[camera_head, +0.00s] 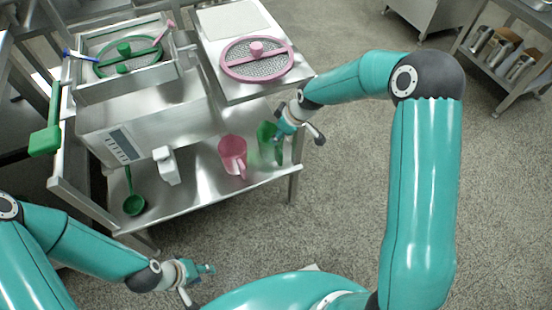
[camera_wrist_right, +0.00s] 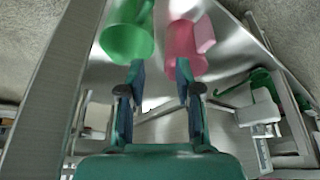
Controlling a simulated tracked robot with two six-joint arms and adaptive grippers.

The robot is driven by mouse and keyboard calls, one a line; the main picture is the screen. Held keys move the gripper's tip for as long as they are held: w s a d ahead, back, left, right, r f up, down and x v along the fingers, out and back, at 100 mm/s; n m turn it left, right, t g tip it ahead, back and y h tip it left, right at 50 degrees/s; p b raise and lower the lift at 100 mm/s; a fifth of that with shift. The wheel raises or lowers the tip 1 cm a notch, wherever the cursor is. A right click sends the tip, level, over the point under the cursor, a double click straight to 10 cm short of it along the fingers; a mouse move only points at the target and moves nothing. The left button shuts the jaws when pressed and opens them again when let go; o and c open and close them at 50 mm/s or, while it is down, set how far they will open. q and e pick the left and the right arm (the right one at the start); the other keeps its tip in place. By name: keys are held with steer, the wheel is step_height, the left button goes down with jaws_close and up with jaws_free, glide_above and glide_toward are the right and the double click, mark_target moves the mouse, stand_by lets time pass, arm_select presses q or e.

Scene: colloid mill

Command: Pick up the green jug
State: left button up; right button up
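The green jug (camera_head: 266,146) stands on the steel lower shelf near its right end, partly hidden by my right gripper (camera_head: 282,133). In the right wrist view the green jug (camera_wrist_right: 126,40) is at the top left, just beyond the left fingertip. There my right gripper (camera_wrist_right: 160,70) is open, with its two fingers apart and nothing between them. I cannot tell whether a finger touches the jug. My left gripper (camera_head: 203,269) is low in the head view, away from the table and with nothing visible in it; its finger opening is unclear.
A pink jug (camera_head: 232,154) stands just left of the green jug; it also shows in the right wrist view (camera_wrist_right: 184,46). A green ladle (camera_head: 134,204) and a white container (camera_head: 166,165) are further left. A raised steel top with a pink-rimmed sieve (camera_head: 257,60) stands behind.

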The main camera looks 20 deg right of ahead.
mark_target(268, 147)
steer(key=shift+w+d+b+x, duration=0.2)
steer(key=shift+b+x, duration=0.25)
steer(key=shift+x, duration=2.3)
steer(key=shift+w+d+b+x, duration=0.2)
steer(key=shift+b+x, duration=0.25)
steer(key=shift+x, duration=2.3)
steer(key=shift+w+d+b+x, duration=0.15)
steer(key=shift+b+x, duration=0.3)
steer(key=shift+x, duration=2.3)
arm_select(q)
step_height(268, 147, down, 3)
steer(key=shift+f, duration=0.15)
arm_select(e)
steer(key=shift+r, duration=0.15)
jaws_close()
